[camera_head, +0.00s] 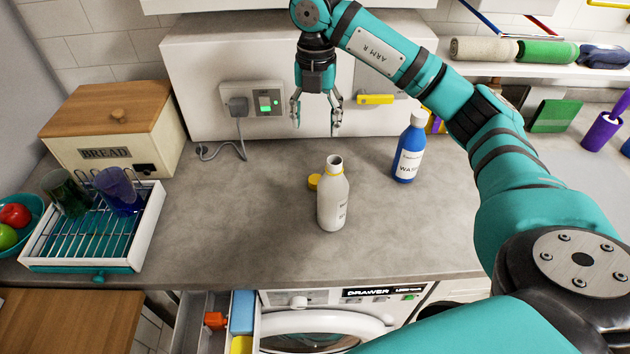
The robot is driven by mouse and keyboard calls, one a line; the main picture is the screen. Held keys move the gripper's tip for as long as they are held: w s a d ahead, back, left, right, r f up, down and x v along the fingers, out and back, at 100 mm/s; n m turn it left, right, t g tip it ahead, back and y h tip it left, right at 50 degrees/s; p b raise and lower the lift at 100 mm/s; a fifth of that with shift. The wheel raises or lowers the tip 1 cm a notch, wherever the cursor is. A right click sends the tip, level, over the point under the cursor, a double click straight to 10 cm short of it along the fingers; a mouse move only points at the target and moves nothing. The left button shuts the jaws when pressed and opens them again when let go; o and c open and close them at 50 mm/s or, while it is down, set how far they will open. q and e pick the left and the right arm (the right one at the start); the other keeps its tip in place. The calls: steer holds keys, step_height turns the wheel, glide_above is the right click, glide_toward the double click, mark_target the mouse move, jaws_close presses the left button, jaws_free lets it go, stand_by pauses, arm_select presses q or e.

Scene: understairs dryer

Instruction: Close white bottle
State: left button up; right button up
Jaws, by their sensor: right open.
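The white bottle (333,200) stands upright and uncapped on the grey counter, its round dark mouth facing up. A yellow cap (314,182) lies on the counter just behind and left of it, partly hidden by the bottle. My right gripper (316,128) is open and empty, fingers pointing down, behind the white bottle near the back wall and apart from both bottle and cap. My left gripper is not in view.
A blue bottle (408,150) with a white cap stands right of the white bottle. A dish rack (150,225) with cups and a bread box (110,130) are at left. A plug with a cord (239,108) is on the back wall. An open drawer (205,325) is below the counter.

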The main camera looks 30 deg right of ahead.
steer(key=p, duration=0.3)
glide_above(316, 179)
step_height(316, 179, down, 12)
steer(key=shift+a+f, duration=0.1)
steer(key=shift+f, duration=0.1)
step_height(316, 179, down, 4)
steer(key=shift+f+p, duration=0.25)
steer(key=shift+p, duration=1)
steer(key=shift+f, duration=0.35)
steer(key=c, duration=0.8)
